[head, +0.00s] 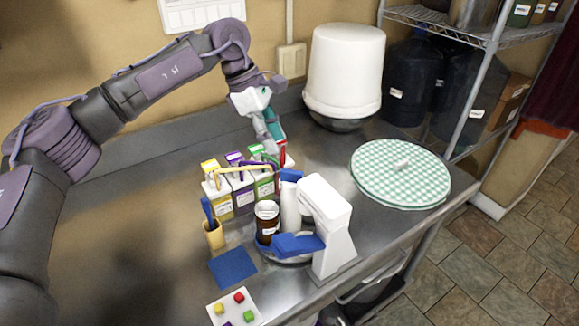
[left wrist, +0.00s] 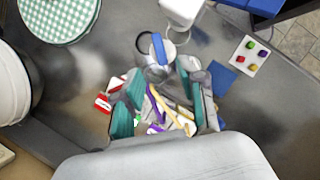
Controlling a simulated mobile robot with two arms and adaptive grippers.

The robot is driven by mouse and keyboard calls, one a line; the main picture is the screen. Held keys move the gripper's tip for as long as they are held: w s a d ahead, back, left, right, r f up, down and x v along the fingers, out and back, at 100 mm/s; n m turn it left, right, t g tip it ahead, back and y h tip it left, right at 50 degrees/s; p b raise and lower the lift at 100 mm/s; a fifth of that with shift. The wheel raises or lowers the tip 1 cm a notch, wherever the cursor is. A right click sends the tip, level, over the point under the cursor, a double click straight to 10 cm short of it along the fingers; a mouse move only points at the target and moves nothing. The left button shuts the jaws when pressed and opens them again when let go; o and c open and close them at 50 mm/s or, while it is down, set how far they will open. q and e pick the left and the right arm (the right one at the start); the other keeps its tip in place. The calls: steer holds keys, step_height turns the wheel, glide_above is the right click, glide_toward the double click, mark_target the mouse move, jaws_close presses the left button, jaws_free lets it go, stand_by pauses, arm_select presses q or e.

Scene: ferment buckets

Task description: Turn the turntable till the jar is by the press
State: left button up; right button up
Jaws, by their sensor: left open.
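A white press-like stand (head: 326,225) is on the steel counter, with its top also in the left wrist view (left wrist: 183,9). The turntable (head: 292,257) is a low round disc at its left, partly hidden by blue parts. A brown jar (head: 267,226) with a pale label stands upright at the disc's left side, apart from the stand's column. A white cylinder (head: 290,208) stands behind the jar. My left gripper (head: 270,140) is open above the far end of the carton row, behind the turntable; its fingers also show in the left wrist view (left wrist: 163,85). Whether it touches a carton is unclear.
Several coloured cartons (head: 240,190) stand close behind the jar. A cup with a blue tool (head: 214,236), a blue mat (head: 233,268) and a tray of coloured cubes (head: 221,316) are left and front. A checked round lid (head: 380,172) and white bucket (head: 344,70) are behind.

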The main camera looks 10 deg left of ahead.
mark_target(290, 171)
arm_select(q)
steer(key=p+x, duration=0.2)
steer(key=x, duration=0.6)
steer(key=shift+d+f+p, duration=0.2)
steer(key=shift+f+p, duration=0.05)
steer(key=shift+p, duration=0.05)
steer(key=shift+f, duration=0.35)
arm_select(e)
steer(key=r, duration=0.1)
steer(key=s+r, duration=0.1)
steer(key=r, duration=0.1)
steer(key=shift+s, duration=0.1)
arm_select(q)
jaws_close()
